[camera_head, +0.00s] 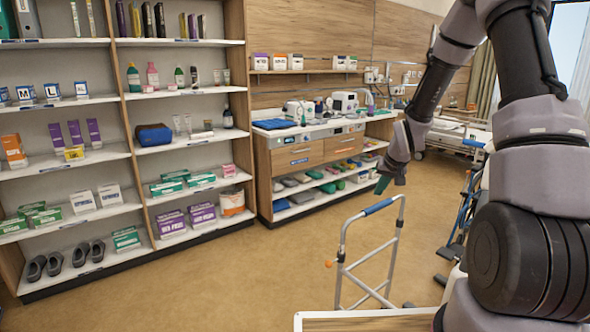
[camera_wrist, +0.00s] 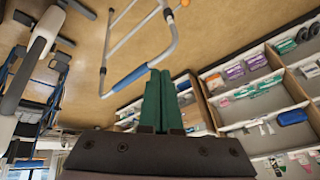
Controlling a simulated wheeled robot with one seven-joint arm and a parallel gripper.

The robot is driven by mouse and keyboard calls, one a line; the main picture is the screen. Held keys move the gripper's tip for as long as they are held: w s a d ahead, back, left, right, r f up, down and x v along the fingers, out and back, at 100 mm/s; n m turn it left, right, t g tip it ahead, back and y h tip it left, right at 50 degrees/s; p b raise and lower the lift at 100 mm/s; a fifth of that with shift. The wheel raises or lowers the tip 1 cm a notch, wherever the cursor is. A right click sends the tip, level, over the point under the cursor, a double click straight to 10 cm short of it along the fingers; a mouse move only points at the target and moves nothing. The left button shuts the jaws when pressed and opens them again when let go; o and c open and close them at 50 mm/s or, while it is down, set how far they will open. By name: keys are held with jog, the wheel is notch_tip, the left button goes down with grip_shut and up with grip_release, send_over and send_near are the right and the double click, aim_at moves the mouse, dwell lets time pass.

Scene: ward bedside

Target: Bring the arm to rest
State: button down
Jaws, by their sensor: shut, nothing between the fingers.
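My arm is raised and bent on the right of the head view, with its wrist hanging down. My gripper (camera_head: 382,184) points downward in front of the low cabinet, above and beside the top of a walking frame. In the wrist view the two green fingers of my gripper (camera_wrist: 160,80) lie together, shut and empty. In that view the walking frame's blue grip (camera_wrist: 132,77) appears right by the fingertips; I cannot tell how far apart they are.
The walking frame (camera_head: 341,262) stands on the floor below my gripper. A stocked shelf unit (camera_head: 120,152) fills the left. A low cabinet (camera_head: 262,170) with devices stands behind. A bed (camera_head: 450,135) is at the back right. The floor at centre left is clear.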

jog(key=s+r+m, duration=0.1)
jog(key=s+r, duration=0.6)
jog(key=r, duration=0.4)
jog(key=s+r, duration=0.6)
jog(key=r, duration=0.5)
jog(key=s+a+r, duration=0.1)
jog(key=s+r, duration=0.1)
jog(key=s, duration=0.4)
jog(key=s+a+r+t, duration=0.1)
jog(key=s+r, duration=0.2)
jog(key=s, duration=0.2)
jog(key=s+a+r+m+y, duration=0.1)
jog(key=s+r, duration=0.2)
jog(key=s, duration=0.3)
jog(key=shift+s+r+t, duration=0.2)
jog(key=shift+s+t, duration=0.1)
